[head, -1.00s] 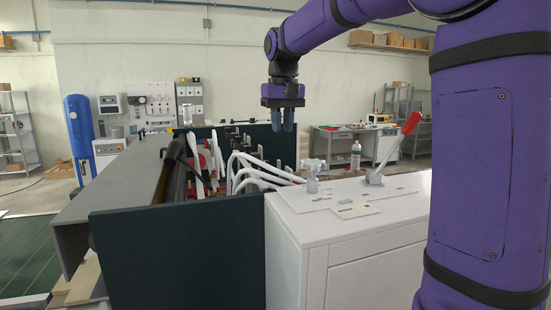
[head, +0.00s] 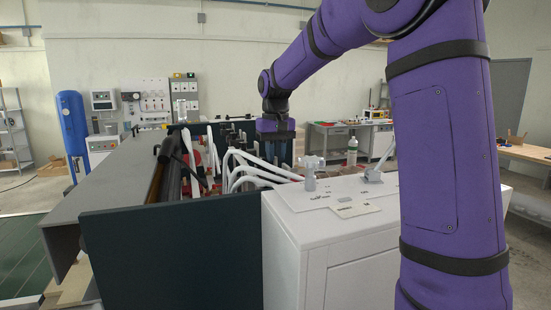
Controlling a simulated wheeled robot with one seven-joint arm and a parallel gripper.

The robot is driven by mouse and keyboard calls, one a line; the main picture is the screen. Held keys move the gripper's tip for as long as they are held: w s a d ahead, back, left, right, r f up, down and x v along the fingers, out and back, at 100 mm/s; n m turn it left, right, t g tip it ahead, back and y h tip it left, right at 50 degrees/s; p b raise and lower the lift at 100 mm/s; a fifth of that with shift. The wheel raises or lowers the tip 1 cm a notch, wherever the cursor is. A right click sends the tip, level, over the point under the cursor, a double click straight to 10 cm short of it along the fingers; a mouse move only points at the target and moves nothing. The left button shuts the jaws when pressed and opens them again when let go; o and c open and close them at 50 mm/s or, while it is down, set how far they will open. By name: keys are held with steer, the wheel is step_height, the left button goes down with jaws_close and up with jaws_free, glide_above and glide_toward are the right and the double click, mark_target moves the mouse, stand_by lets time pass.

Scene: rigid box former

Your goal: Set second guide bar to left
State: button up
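The box former is an open machine with a dark front panel (head: 172,246). White curved bars (head: 250,176) and red parts (head: 209,157) show inside it, left of my gripper. I cannot tell which of these is the second guide bar. My gripper (head: 279,152) points down over the machine's far right part, close to the white bars.
A white cabinet (head: 345,252) adjoins the machine on the right. On it stand a grey-white knob (head: 311,173) and a lever base (head: 372,176). A grey sloping cover (head: 125,183) lies at the left.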

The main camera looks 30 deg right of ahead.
steer(key=shift+f, duration=0.7)
jaws_close()
steer(key=shift+s, duration=0.15)
steer(key=shift+s+a, duration=0.15)
steer(key=shift+s, duration=0.6)
steer(key=shift+s+a, duration=0.15)
steer(key=shift+s, duration=0.55)
jaws_free()
